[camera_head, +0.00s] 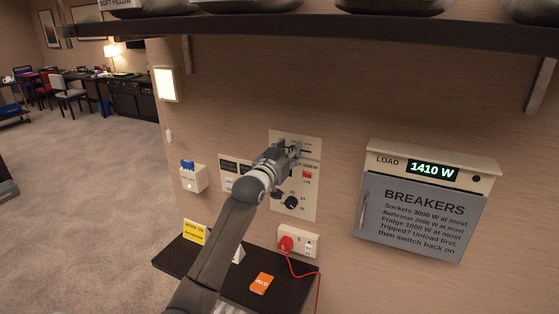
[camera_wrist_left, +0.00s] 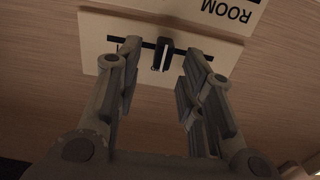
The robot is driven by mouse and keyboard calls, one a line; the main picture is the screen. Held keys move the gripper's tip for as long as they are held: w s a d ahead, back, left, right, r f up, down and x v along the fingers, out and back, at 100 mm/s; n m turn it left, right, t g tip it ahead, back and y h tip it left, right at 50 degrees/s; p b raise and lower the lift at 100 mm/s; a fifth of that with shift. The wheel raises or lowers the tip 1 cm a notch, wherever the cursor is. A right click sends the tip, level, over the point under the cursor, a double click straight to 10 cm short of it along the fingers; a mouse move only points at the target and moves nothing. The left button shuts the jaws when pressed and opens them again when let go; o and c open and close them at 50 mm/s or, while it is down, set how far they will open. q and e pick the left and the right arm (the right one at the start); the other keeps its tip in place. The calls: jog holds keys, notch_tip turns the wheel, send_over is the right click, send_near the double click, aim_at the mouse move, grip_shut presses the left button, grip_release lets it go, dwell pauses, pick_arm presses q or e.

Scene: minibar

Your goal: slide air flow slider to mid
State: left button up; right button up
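The air flow slider is on a pale wall panel (camera_head: 308,208). In the left wrist view, its dark upright knob (camera_wrist_left: 163,52) sits across a thin dark slot in a white plate (camera_wrist_left: 95,45). My left gripper (camera_head: 291,150) is at the top of the panel in the head view and hides much of the slider there. In the left wrist view the left gripper (camera_wrist_left: 153,72) is open, with one finger on each side of the knob and a visible gap to both. The fingers partly cover the slot. My right gripper is not in view.
A round black dial (camera_head: 291,202) is lower on the panel. A breaker box (camera_head: 420,210) reading 1410 W is to the right. A small black shelf (camera_head: 215,262) below holds an orange packet (camera_head: 262,283); a red plug (camera_head: 286,244) with a cord is above it. A long shelf runs overhead.

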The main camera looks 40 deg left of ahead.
pick_arm(q)
jog(key=v, duration=1.1)
jog(key=shift+s, duration=0.15)
